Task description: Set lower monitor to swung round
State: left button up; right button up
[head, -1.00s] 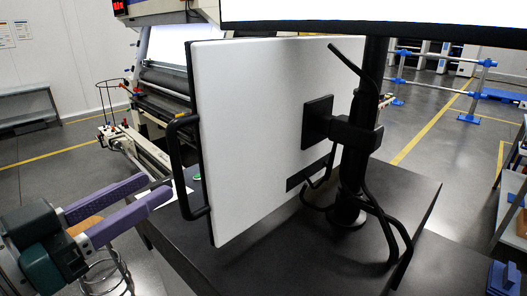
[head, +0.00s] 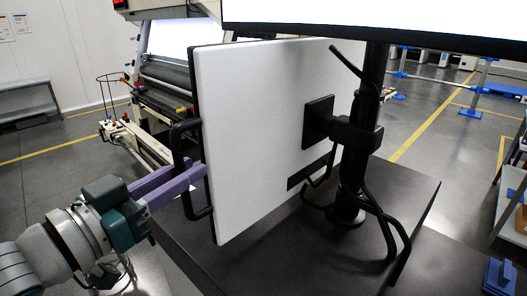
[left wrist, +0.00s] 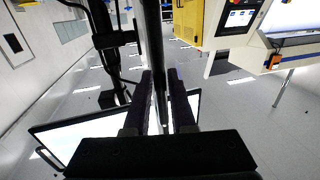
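The lower monitor (head: 245,150) shows its white back in the head view, fixed by a bracket (head: 340,130) to a black post (head: 355,165). A black handle (head: 180,150) stands off its left edge. My left gripper (head: 190,178) has purple fingers on either side of the handle, low on its bar. In the left wrist view the dark handle bar (left wrist: 157,50) runs between the two fingers (left wrist: 160,95), which stand apart. The finger contact is partly hidden. My right gripper is in neither view.
An upper monitor (head: 380,22) hangs above on the same post. Loose black cables (head: 385,215) droop beside the post. The dark table top (head: 270,260) is clear in front. A roller machine (head: 165,75) stands behind the monitor's left edge.

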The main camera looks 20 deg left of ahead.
pick_arm(q)
grip_shut()
dwell(1.0)
